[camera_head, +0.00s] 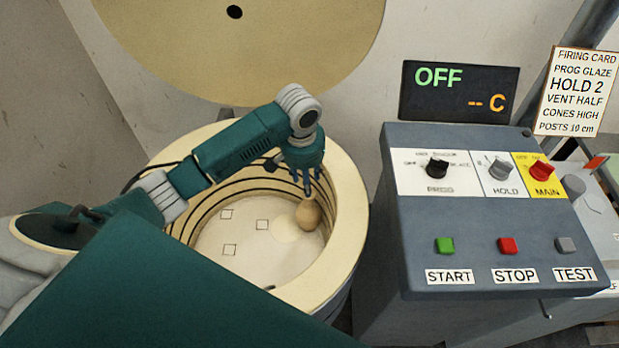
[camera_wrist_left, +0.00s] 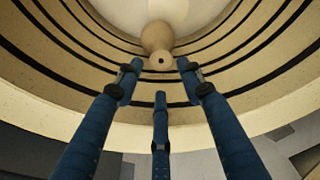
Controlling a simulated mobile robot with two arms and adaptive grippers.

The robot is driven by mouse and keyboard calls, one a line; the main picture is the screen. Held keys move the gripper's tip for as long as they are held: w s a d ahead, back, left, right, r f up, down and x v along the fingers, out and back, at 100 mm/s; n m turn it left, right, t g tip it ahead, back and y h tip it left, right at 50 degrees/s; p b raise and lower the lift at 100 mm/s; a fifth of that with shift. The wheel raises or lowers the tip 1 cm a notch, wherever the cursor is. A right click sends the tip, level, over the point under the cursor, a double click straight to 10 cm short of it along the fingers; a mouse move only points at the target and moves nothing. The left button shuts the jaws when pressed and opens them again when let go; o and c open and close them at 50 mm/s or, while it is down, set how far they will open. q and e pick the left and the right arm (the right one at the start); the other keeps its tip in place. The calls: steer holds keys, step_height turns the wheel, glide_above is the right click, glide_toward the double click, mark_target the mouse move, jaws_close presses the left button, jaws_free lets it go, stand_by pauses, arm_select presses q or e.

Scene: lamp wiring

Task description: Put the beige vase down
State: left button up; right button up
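The beige vase (camera_head: 309,215) is inside the round kiln chamber, toward its right wall. It also shows in the left wrist view (camera_wrist_left: 157,37), with its small dark mouth facing the camera. My left gripper (camera_head: 307,180) reaches down over the kiln rim, just above the vase. In the left wrist view its three blue fingers (camera_wrist_left: 159,70) are spread, with gaps between the fingertips and the vase's rim. It looks open and empty. The vase's base is not clearly seen, so its contact with the kiln floor (camera_head: 215,262) is hard to judge. My right gripper is not in view.
The kiln's thick cream rim (camera_head: 347,225) surrounds the chamber. Several small square outlines and a pale round patch (camera_head: 286,230) mark the floor. The round lid (camera_head: 240,60) stands open behind. A grey control panel (camera_head: 480,225) stands at the right; its display (camera_head: 459,91) reads OFF.

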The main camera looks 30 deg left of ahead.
mark_target(309, 211)
arm_select(q)
steer(key=shift+w+f, duration=0.15)
steer(key=shift+f, duration=0.1)
steer(key=f, duration=0.7)
steer(key=w+f, duration=0.1)
steer(key=f, duration=0.2)
steer(key=shift+w+f, duration=0.1)
steer(key=shift+f, duration=0.2)
jaws_close()
